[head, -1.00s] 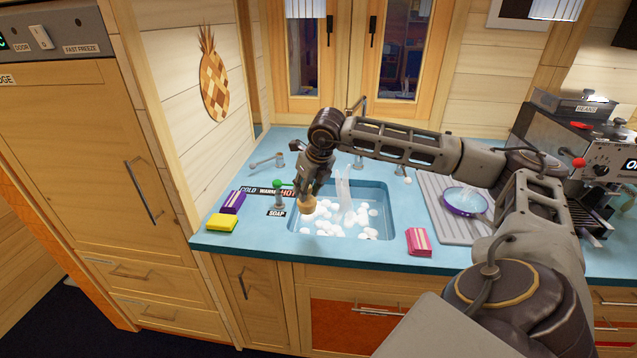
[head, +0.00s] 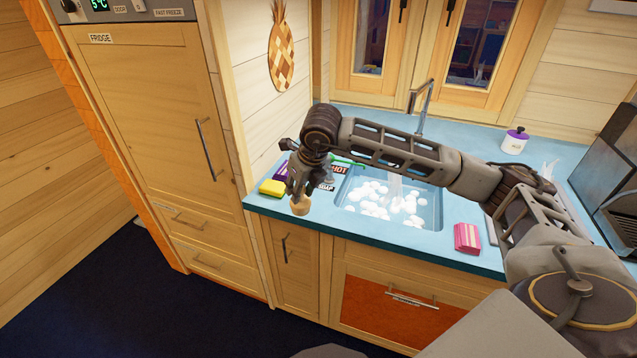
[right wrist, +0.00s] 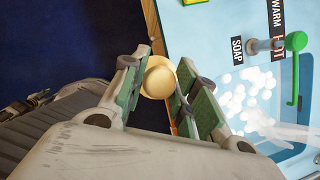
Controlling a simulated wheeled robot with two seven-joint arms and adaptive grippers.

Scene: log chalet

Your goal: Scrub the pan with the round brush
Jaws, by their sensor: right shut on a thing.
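My right gripper (head: 304,188) points down near the counter's front edge, left of the sink. It is shut on a round tan wooden thing, which looks like the round brush (head: 300,206). In the right wrist view, the brush (right wrist: 159,77) sits between the green-padded fingers (right wrist: 158,85), with the counter's edge and dark floor behind it. Its bristles cannot be made out. The pan cannot be seen now; my right arm covers most of the drainboard on the right. My left gripper is not in view.
The sink (head: 432,212) holds water and white suds. A yellow sponge (head: 271,188) lies on the counter (head: 340,222) at left, and a pink sponge (head: 467,237) right of the sink. A lidded jar (head: 515,142) stands at the back.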

